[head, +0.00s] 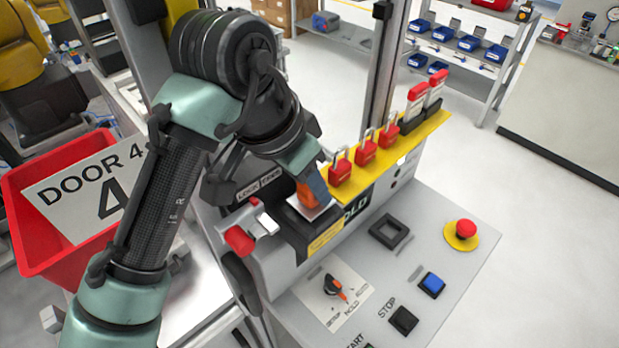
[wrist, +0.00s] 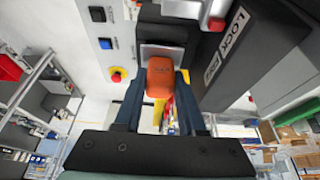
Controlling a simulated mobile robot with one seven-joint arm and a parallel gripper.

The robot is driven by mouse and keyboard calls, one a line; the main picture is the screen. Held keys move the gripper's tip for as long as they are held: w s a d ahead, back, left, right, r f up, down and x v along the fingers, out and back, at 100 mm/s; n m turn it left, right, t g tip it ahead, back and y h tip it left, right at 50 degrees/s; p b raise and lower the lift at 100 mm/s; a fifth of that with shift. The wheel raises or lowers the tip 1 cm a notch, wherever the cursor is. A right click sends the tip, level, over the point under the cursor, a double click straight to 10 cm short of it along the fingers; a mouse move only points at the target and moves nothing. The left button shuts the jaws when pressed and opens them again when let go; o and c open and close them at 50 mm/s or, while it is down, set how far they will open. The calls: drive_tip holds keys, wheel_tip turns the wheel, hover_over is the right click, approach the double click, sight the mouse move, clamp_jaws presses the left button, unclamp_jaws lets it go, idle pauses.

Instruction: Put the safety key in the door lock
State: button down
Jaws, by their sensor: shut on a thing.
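My gripper (wrist: 163,80) is shut on an orange block, the safety key's grip (wrist: 164,77). In the head view the orange grip (head: 309,196) shows below my gripper (head: 310,185), partly hidden by a finger. A pale metal plate (wrist: 160,52) lies just beyond the grip; it also shows in the head view (head: 297,208). The black door lock housing (head: 296,231) is directly under the key, and its lettered side (wrist: 232,45) is at the right in the wrist view. I cannot tell whether the key's tongue is inside the lock.
A red-handled metal latch (head: 239,240) sits left of the lock. Red padlocks (head: 365,151) hang along a yellow rail (head: 405,140) at the right. The grey control panel (head: 440,275) carries buttons and a red emergency stop (head: 466,229). A red bin (head: 40,255) is at the left.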

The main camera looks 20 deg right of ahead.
drive_tip(key=shift+c, duration=2.1)
unclamp_jaws()
drive_tip(key=b+v, duration=0.1)
drive_tip(key=v, duration=1.2)
drive_tip(key=shift+b, duration=0.35)
